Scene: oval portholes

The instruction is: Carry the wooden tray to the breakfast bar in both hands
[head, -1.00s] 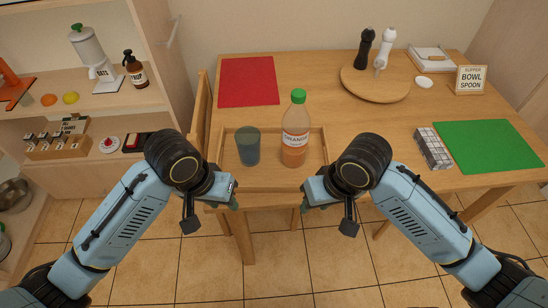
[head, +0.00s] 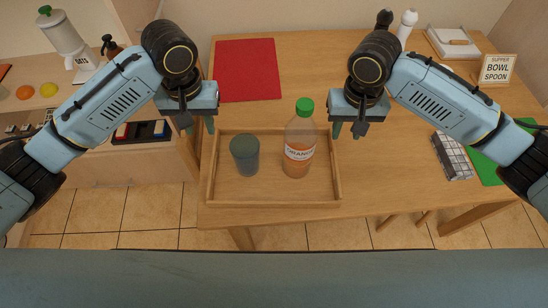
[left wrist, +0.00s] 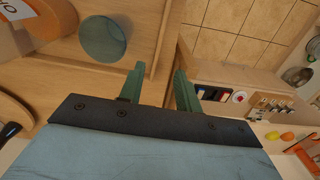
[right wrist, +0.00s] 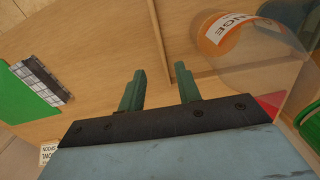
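The wooden tray (head: 275,203) lies on the table. In it stand a dark grey-green cup (head: 245,155) and an orange juice bottle (head: 299,145) with a green cap, both upright. My left gripper (head: 199,126) is open above the tray's left end, near the back corner. My right gripper (head: 347,131) is open above the right end, near the back corner. In the left wrist view the tray's end wall runs toward the gap between the fingers (left wrist: 158,88). The right wrist view shows the same at the other end (right wrist: 160,88). Neither gripper is visibly closed on the wall.
The wooden table (head: 300,60) carries a red mat (head: 247,70), a green mat (head: 487,170), a checkered box (head: 453,156) and a sign reading "SUPPER BOWL SPOON" (head: 497,69). Shelves with fruit stand at the left.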

